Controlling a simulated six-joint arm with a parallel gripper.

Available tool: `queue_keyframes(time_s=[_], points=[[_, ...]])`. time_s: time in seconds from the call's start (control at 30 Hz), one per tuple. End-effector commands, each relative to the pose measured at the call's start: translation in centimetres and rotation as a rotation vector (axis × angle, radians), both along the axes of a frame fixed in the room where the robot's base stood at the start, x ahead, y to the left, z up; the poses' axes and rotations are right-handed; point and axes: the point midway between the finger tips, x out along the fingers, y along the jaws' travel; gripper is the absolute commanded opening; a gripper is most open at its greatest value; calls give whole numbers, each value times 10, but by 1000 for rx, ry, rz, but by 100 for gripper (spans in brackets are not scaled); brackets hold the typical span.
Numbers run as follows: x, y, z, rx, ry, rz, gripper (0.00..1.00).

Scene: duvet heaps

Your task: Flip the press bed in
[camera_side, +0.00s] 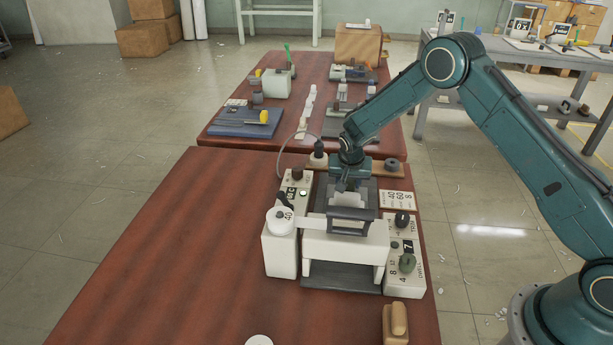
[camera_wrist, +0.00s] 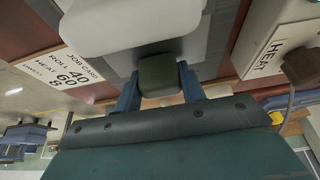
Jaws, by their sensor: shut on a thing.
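The press stands on the near red-brown table, with a white crossbeam (camera_side: 345,246) over a dark base (camera_side: 340,276). A dark flat plate and frame (camera_side: 350,213), which I take for the press bed, lies behind the beam, with a pale pad (camera_side: 347,201) over it. My gripper (camera_side: 348,186) is low over the back of the press. In the wrist view my blue fingers (camera_wrist: 158,82) are shut on a dark green block (camera_wrist: 158,70), which looks like the bed's handle. A large white rounded piece (camera_wrist: 130,22) is just beyond it. The bed's hinge is hidden.
A job card (camera_side: 397,199) lies behind that. A wooden rack (camera_side: 380,168) is at the back. The table's left side (camera_side: 170,250) is clear.

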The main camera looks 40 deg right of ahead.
Motion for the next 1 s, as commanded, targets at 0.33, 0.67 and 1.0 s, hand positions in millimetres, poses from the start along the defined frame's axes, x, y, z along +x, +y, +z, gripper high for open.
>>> queue_keyframes(time_s=[0.33,0.67,1.0], points=[[-36,37,0,2,2,3,0],[-42,42,0,2,1,3,0],[-41,42,0,2,0,2,62]])
